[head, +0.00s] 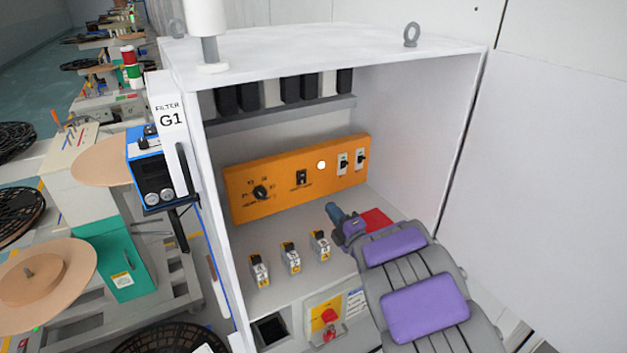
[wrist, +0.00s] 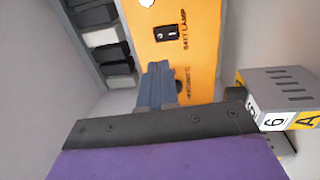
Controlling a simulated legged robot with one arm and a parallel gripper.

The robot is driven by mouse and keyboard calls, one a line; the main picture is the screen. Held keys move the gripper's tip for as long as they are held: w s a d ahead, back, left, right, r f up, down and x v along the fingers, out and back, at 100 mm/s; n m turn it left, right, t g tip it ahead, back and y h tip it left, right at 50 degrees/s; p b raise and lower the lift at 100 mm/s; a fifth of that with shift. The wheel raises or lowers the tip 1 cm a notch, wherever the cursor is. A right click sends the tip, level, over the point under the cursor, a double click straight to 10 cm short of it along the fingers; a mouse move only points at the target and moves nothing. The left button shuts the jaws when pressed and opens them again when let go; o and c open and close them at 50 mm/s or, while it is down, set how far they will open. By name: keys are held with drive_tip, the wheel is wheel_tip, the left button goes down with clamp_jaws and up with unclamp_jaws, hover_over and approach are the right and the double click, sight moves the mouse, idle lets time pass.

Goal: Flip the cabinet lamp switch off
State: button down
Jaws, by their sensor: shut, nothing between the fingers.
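The orange panel (head: 235,190) is on the back wall inside the open white cabinet. A black rocker switch (head: 301,177) sits near its middle. In the wrist view the rocker switch (wrist: 167,33) has a label beside it ending in "LAMP". Which way the rocker is pressed I cannot tell for sure. A round white lamp (head: 321,165) to its right looks bright. My gripper (head: 332,210) is inside the cabinet, in front of and below the panel, apart from the switch. In the wrist view my gripper (wrist: 157,72) is shut and empty, its tips over the panel.
A rotary knob (head: 260,192) is left on the panel; two toggle switches (head: 342,163) (head: 362,159) are right. Several small breakers (head: 290,257) stand on the ledge below. A red-yellow switch (head: 328,316) is lower. The cabinet's side walls bound the space.

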drive_tip(key=shift+a, duration=0.15)
drive_tip(key=b, duration=0.1)
approach(304, 174)
drive_tip(key=x, duration=0.7)
drive_tip(key=shift+a+f, duration=0.1)
drive_tip(key=shift+f, duration=0.2)
idle(0.3)
drive_tip(key=shift+w+a+r+g, duration=0.1)
drive_tip(key=shift+r+g, duration=0.2)
drive_tip(key=shift+r, duration=0.15)
drive_tip(key=shift+h, duration=0.3)
